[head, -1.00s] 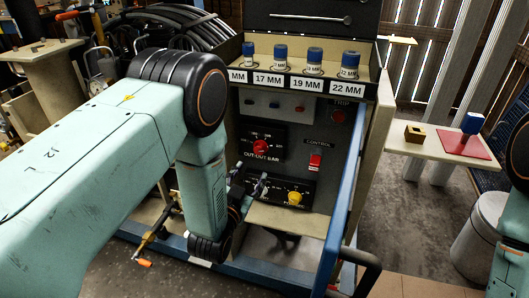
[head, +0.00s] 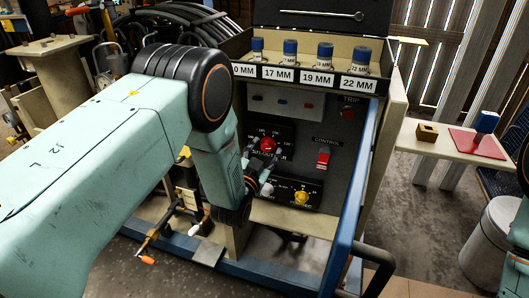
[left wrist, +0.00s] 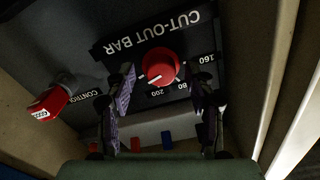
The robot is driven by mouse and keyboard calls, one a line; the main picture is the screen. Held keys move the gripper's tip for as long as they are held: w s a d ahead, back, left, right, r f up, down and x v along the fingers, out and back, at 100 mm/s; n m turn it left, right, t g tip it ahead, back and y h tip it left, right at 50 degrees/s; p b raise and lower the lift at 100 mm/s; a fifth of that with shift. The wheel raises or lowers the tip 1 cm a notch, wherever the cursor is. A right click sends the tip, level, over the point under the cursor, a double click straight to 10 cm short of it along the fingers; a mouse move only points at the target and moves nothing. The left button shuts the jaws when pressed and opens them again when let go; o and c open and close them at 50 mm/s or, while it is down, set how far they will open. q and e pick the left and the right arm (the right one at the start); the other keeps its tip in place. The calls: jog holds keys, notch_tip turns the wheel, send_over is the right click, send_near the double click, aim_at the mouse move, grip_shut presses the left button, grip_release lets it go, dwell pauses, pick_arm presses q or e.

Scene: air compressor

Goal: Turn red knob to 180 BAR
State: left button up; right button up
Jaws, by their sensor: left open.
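The red knob (head: 268,145) sits on the black CUT-OUT BAR plate of the compressor panel. In the left wrist view the same knob (left wrist: 160,66) appears upside down, with a white pointer mark towards the lower left. My left gripper (head: 262,165) is just below and in front of the knob in the head view. In the left wrist view my left gripper (left wrist: 164,84) is open, one finger on each side of the knob, with visible gaps. My right gripper is not in view.
A red CONTROL switch (head: 323,156) is right of the knob; a yellow knob (head: 302,197) and a pale knob (head: 267,189) are below. Blue-topped sockets (head: 325,54) stand on the shelf above. A blue frame rail (head: 358,190) runs along the right side.

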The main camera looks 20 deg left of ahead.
pick_arm(q)
jog(key=shift+a, duration=0.1)
jog(key=shift+c, duration=1.4)
grip_shut()
